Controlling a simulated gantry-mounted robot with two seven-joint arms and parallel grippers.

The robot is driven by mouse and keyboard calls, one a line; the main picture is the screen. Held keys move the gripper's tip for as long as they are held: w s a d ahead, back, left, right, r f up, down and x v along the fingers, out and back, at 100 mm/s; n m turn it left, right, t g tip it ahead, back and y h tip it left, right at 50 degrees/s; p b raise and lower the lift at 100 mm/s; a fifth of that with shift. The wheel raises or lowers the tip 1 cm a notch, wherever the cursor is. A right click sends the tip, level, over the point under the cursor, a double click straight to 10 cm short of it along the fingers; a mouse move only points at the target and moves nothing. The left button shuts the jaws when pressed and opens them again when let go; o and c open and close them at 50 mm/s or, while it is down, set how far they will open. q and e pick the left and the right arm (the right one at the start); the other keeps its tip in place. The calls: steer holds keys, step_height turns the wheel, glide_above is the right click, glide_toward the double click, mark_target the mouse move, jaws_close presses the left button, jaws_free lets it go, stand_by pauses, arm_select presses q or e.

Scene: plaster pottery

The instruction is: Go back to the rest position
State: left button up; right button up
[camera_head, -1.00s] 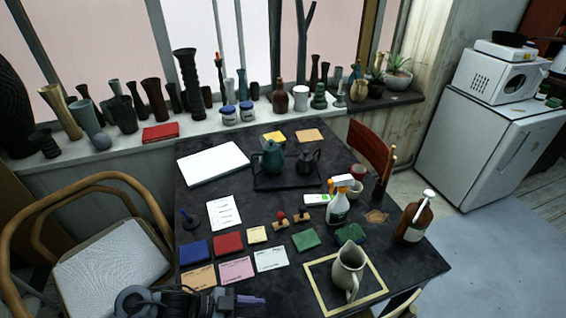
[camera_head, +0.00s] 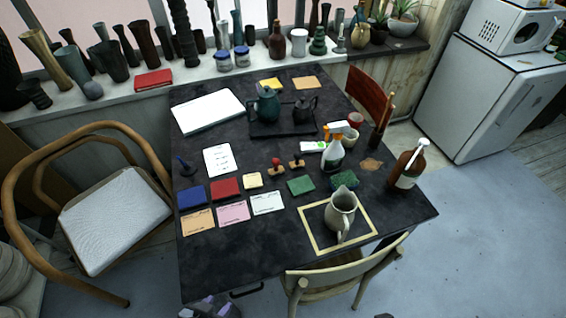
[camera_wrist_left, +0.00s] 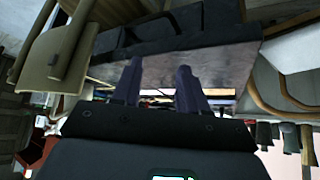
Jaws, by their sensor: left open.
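My left gripper (camera_head: 212,307) shows only as purple fingertips at the bottom edge of the head view, in front of the table's near edge. In the left wrist view its two purple fingers (camera_wrist_left: 158,85) stand apart with nothing between them. The rest of my left arm is cut off by the frame. My right gripper is not seen. The dark table (camera_head: 215,262) stands beyond the left gripper, and its near left part is bare.
A white pitcher (camera_head: 340,215) stands in a yellow-edged frame on the table. Wooden chairs are at left (camera_head: 118,215) and at the near side (camera_head: 343,283). Floor at right is clear.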

arm_select(q)
steer(key=s+a+r+n+g+y, duration=0.1)
steer(key=s+a+n+g+y, duration=0.15)
steer(key=s+a, duration=0.25)
step_height(320, 180, up, 37)
steer(key=m+p, duration=0.1)
steer(key=p, duration=3.6)
steer(key=shift+g, duration=0.45)
steer(key=shift+h, duration=0.25)
